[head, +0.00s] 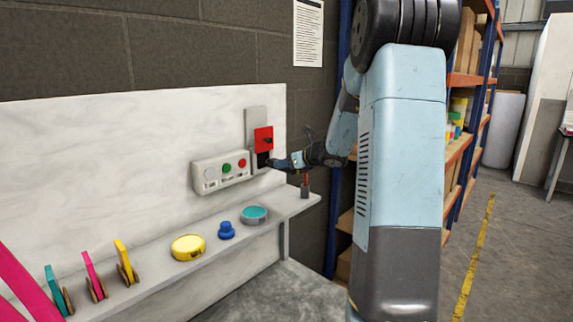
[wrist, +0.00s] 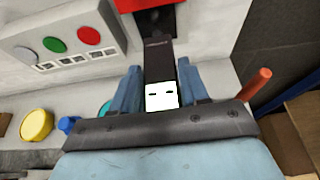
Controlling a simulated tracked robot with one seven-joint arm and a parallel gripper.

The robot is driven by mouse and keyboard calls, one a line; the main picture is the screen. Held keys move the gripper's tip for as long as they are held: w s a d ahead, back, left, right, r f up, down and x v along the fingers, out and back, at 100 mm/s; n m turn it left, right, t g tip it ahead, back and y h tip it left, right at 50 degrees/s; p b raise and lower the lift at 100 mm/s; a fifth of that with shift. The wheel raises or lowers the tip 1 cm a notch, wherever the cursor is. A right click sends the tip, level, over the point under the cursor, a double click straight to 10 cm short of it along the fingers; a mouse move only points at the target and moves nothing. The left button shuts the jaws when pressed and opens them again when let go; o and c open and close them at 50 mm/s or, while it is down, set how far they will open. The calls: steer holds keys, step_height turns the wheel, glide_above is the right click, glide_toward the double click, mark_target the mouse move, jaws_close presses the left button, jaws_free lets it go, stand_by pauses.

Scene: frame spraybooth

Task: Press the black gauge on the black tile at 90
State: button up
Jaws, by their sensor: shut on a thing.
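My gripper (head: 275,163) is at the upright panel on the white wall, with its fingers pointing at the panel. In the wrist view my gripper (wrist: 162,88) is shut on a black gauge (wrist: 158,60), a dark bar with a white end face with two dark slots. The gauge points away from me toward the panel. A black tile (head: 262,158) shows just below a red tile (head: 263,132) on the grey panel. In the wrist view the gauge's far end lies against dark surface below the red tile (wrist: 127,5); whether they touch cannot be told.
A control box (head: 220,171) with white, green and red buttons is left of the panel. On the shelf below are a yellow disc (head: 188,247), a blue knob (head: 226,230), a teal disc (head: 254,215) and a red-topped post (head: 305,182). Coloured wheeled pieces (head: 126,262) stand further left.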

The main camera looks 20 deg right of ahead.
steer(key=shift+w+a, duration=0.25)
steer(key=shift+w, duration=0.4)
stand_by(1.2)
stand_by(0.4)
steer(key=s+d, duration=0.3)
steer(key=s, duration=0.4)
steer(key=shift+s, duration=0.25)
stand_by(0.5)
stand_by(0.6)
